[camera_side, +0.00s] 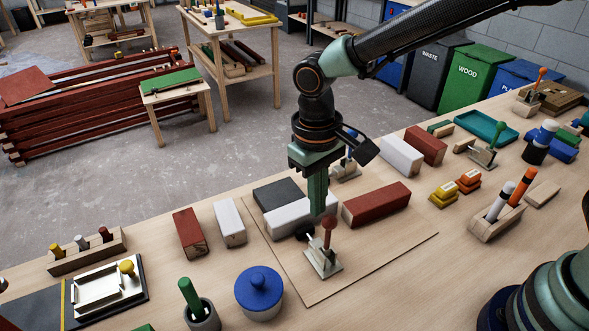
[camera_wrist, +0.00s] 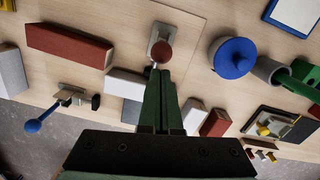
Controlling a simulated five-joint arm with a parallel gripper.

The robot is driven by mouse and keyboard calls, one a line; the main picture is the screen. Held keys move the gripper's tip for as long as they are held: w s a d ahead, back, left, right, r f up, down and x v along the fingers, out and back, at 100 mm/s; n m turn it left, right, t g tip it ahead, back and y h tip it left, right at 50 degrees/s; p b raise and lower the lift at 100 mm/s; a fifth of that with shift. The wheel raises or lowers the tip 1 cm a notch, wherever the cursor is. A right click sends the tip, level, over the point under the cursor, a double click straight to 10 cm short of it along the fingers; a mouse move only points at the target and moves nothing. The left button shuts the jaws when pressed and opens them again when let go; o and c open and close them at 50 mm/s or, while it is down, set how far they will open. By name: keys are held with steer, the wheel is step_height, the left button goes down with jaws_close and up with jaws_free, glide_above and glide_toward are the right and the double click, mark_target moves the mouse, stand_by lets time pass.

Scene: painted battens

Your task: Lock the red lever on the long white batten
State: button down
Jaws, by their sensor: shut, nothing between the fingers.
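The red lever (camera_side: 327,234) stands roughly upright on a metal toggle clamp (camera_side: 323,262) at the near side of the long white batten (camera_side: 285,219). In the wrist view the red knob (camera_wrist: 162,51) is just beyond my fingertips. My gripper (camera_side: 318,210) points down, shut and empty, close beside the lever on the batten side. I cannot tell whether it touches the lever. A black clamp pad (camera_side: 304,233) shows near the batten, partly hidden.
A dark grey batten (camera_side: 278,194) lies behind the white one, and a long red batten (camera_side: 377,204) lies to the right. A blue-lever clamp (camera_side: 347,170) is behind my gripper. A blue lidded pot (camera_side: 259,290) stands front left. The board (camera_side: 370,268) right of the clamp is clear.

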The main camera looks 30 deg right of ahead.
mark_target(327, 221)
steer(key=shift+s, duration=0.1)
stand_by(0.3)
steer(key=shift+s+r, duration=0.1)
steer(key=shift+s, duration=0.15)
steer(key=shift+s+t+y, duration=0.25)
steer(key=shift+t+y, duration=0.05)
steer(key=shift+t, duration=0.1)
steer(key=shift+s+r, duration=0.1)
steer(key=shift+s, duration=0.9)
steer(key=s+f, duration=0.2)
steer(key=s, duration=0.4)
steer(key=shift+s+f, duration=0.2)
steer(key=shift+s, duration=0.2)
steer(key=shift+r, duration=0.1)
